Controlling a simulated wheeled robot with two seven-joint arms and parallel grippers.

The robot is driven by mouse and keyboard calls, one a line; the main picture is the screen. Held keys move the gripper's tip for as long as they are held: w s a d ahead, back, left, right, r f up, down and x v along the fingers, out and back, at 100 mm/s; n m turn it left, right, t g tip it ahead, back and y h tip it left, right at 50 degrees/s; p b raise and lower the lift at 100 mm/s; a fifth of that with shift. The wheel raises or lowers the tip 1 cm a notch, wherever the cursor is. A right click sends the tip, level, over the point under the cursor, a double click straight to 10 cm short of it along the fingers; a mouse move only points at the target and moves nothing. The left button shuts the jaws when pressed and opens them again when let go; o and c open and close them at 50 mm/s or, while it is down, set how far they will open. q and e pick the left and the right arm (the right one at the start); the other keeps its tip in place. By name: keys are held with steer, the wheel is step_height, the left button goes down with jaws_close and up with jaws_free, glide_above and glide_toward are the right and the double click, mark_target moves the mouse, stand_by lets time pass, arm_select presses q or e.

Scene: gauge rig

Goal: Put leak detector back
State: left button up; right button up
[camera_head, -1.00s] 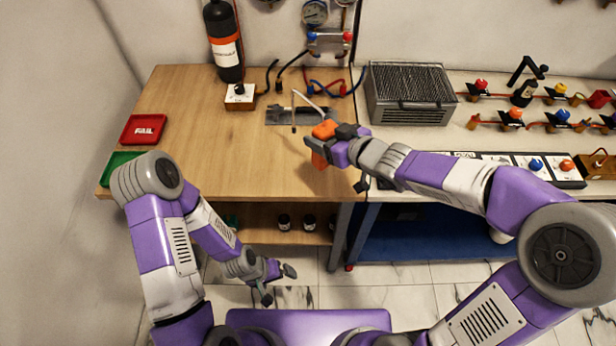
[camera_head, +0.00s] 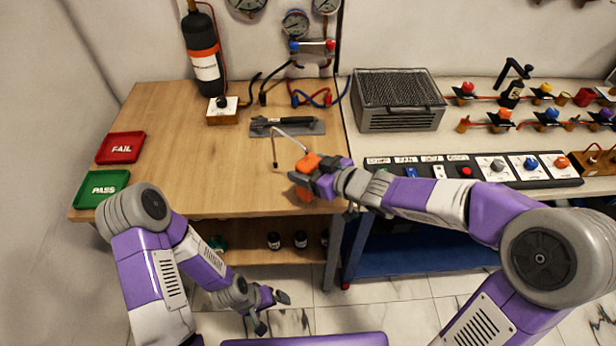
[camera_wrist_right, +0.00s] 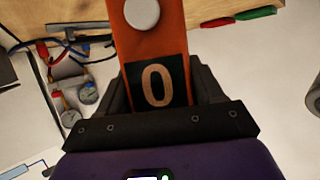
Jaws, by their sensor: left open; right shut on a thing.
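The leak detector (camera_head: 306,164) is an orange handheld body with a thin, bent grey probe (camera_head: 275,150). My right gripper (camera_head: 306,182) is shut on it above the wooden bench, near its right front edge. In the right wrist view the orange leak detector (camera_wrist_right: 146,40) fills the jaws, showing a dark display with a "0" and a round white button. A grey mat (camera_head: 300,129) with a black tool on it lies behind the probe on the bench. My left gripper (camera_head: 271,312) is open and empty, low in front of the bench.
A red FAIL tray (camera_head: 121,147) and a green PASS tray (camera_head: 101,188) sit at the bench's left. A black bottle (camera_head: 203,55) stands at the back. A grey vented box (camera_head: 398,100) and a control strip (camera_head: 470,172) are to the right. The bench's middle is clear.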

steer(key=shift+f+b, duration=0.3)
steer(key=shift+f, duration=0.6)
steer(key=shift+f, duration=0.2)
steer(key=o, duration=1.4)
steer(key=shift+o, duration=0.2)
steer(key=shift+r, duration=0.25)
steer(key=p+v, duration=0.6)
steer(key=v, duration=0.6)
steer(key=shift+f, duration=0.1)
